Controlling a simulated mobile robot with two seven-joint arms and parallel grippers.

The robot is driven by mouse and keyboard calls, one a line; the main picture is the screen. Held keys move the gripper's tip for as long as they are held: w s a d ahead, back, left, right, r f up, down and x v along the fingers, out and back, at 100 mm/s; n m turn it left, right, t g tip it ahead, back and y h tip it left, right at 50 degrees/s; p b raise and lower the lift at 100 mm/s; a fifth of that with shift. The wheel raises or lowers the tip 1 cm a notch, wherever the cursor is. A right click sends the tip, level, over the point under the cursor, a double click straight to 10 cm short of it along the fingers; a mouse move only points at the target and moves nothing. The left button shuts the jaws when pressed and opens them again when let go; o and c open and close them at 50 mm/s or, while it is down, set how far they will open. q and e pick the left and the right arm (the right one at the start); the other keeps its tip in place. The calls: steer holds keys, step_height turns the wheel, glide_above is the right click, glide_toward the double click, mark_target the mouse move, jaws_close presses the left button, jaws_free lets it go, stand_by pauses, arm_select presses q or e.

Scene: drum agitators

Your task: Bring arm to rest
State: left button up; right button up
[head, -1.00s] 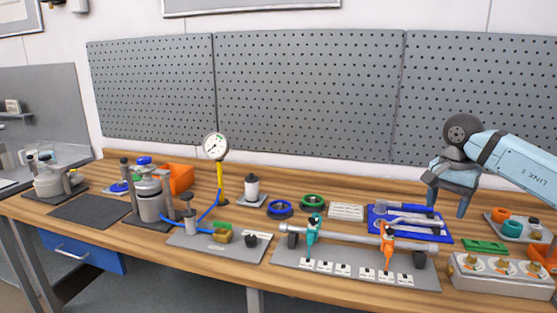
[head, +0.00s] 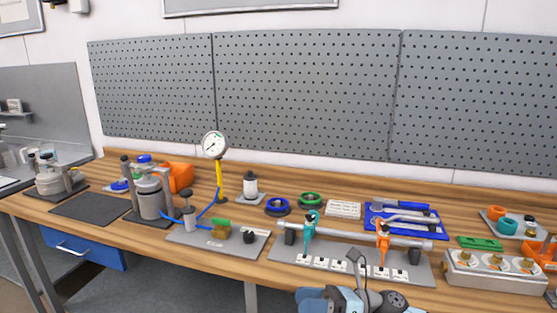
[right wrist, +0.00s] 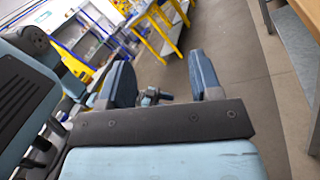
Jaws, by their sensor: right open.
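My right gripper (right wrist: 163,78) is open in the right wrist view, its two blue-grey fingers apart with nothing between them. It faces the floor and distant furniture, away from the bench top. In the head view, light-blue and dark parts of my right arm (head: 350,300) show at the bottom edge, in front of the bench's front edge; the fingers cannot be made out clearly there.
The wooden bench (head: 90,215) carries a clamp fixture (head: 350,257), a blue tool tray (head: 435,233), a valve box (head: 497,283) and a gauge (head: 214,144). In the right wrist view, grey floor (right wrist: 240,60) lies open, with yellow frames (right wrist: 165,30) farther off and a bench edge (right wrist: 308,30) at right.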

steer(key=s+d+f+n+t+h, duration=0.4)
steer(key=f+n, duration=0.3)
steer(key=n, duration=0.4)
steer(key=s+d+f+n+t+h, duration=0.3)
steer(key=f+n+t+h, duration=0.25)
steer(key=n, duration=0.55)
steer(key=s+d+f+n+t+h, duration=0.3)
steer(key=s+f+n+t+h, duration=0.15)
steer(key=f+n, duration=0.5)
steer(key=s+d+f+m+g+h, duration=0.25)
steer(key=s+f+m+g, duration=0.2)
steer(key=s, duration=0.55)
arm_select(q)
step_height(320, 180, up, 14)
steer(key=a+p, duration=0.1)
steer(key=p, duration=1.6)
steer(key=shift+s+a+m, duration=0.15)
steer(key=shift+s+m, duration=0.15)
steer(key=shift+s, duration=0.1)
arm_select(e)
step_height(320, 180, up, 14)
steer(key=d, duration=0.1)
steer(key=shift+d+f+t, duration=0.2)
steer(key=shift+d+t, duration=0.05)
steer(key=shift+t, duration=0.2)
arm_select(q)
steer(key=shift+r+t, duration=0.2)
steer(key=shift+t, duration=0.1)
